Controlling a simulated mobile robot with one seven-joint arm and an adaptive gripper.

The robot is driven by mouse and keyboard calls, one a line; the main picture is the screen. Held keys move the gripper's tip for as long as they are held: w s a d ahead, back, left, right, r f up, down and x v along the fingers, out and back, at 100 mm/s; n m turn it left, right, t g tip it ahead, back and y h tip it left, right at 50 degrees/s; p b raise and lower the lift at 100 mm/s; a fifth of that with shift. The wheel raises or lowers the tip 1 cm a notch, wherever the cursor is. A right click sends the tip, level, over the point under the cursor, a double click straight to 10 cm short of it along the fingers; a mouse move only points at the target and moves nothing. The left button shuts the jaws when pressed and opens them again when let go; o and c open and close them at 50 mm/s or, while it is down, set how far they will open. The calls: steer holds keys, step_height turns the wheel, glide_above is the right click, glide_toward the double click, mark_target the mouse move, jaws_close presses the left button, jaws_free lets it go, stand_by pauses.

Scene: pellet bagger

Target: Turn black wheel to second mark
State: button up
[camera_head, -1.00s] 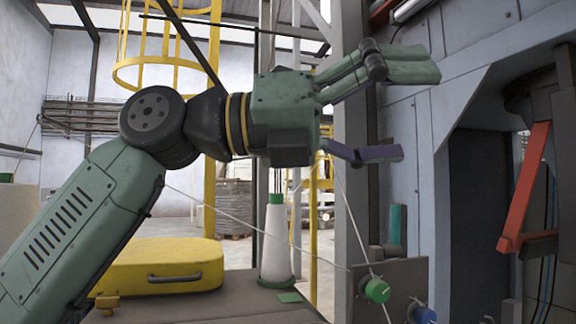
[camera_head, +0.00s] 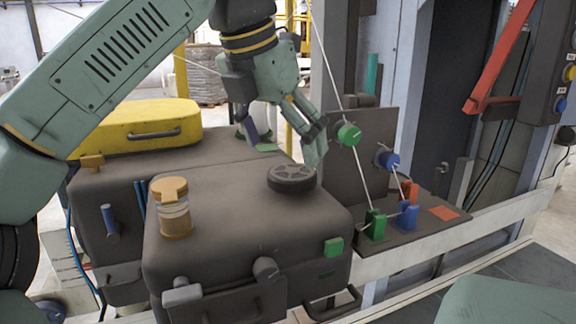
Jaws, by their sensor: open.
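The black wheel (camera_head: 292,179) is a low spoked disc lying flat on top of a dark grey case, near its back right edge. My gripper (camera_head: 288,146) is open and points down, a little above and behind the wheel in the picture. Its fingers are apart with nothing between them. They do not appear to grip the wheel; whether the right fingertip touches anything I cannot tell. No marks around the wheel can be made out.
A yellow case (camera_head: 140,130) lies behind. At right, a panel (camera_head: 362,190) carries green and blue knobs and strung cords. A red lever (camera_head: 497,60) hangs at upper right.

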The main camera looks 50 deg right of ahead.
mark_target(290, 172)
steer(key=x, duration=0.5)
steer(key=c, duration=1.1)
steer(key=shift+w+m+g, duration=0.1)
steer(key=shift+m+g, duration=0.5)
steer(key=shift+m, duration=1)
steer(key=shift+c, duration=0.2)
steer(key=o, duration=1.1)
steer(key=shift+o, duration=0.2)
steer(key=shift+r, duration=0.15)
